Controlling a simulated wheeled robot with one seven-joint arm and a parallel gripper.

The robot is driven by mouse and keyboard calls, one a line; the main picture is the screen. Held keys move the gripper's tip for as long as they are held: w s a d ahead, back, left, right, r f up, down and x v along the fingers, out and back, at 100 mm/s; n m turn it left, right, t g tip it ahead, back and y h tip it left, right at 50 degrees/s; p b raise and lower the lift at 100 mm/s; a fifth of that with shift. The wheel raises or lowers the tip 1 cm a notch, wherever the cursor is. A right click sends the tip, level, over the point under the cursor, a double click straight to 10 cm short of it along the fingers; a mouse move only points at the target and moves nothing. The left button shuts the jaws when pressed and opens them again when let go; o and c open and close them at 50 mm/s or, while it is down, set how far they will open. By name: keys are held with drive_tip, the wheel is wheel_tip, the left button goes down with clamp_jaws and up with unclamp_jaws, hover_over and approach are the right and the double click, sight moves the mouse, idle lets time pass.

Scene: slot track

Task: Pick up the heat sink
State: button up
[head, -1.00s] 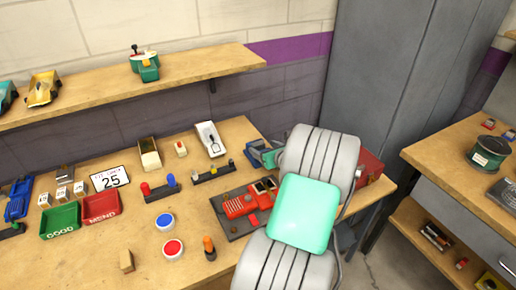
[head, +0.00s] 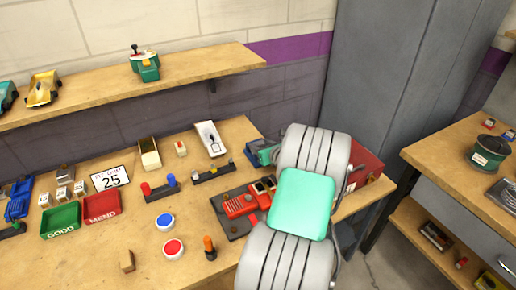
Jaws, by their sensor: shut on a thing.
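I cannot make out the heat sink in the head view; it may be hidden behind my arm. My arm's grey links with a mint-green cover fill the lower middle right and block part of the bench.
Red and green bins (head: 61,220), blue and red buttons (head: 172,248) and small tools stand on the wooden bench (head: 90,262). A red box (head: 365,170) is at its right end. A second bench (head: 450,150) stands right, beyond a floor gap.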

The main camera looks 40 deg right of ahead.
drive_tip(key=c, duration=0.4)
drive_tip(key=shift+r, duration=0.1)
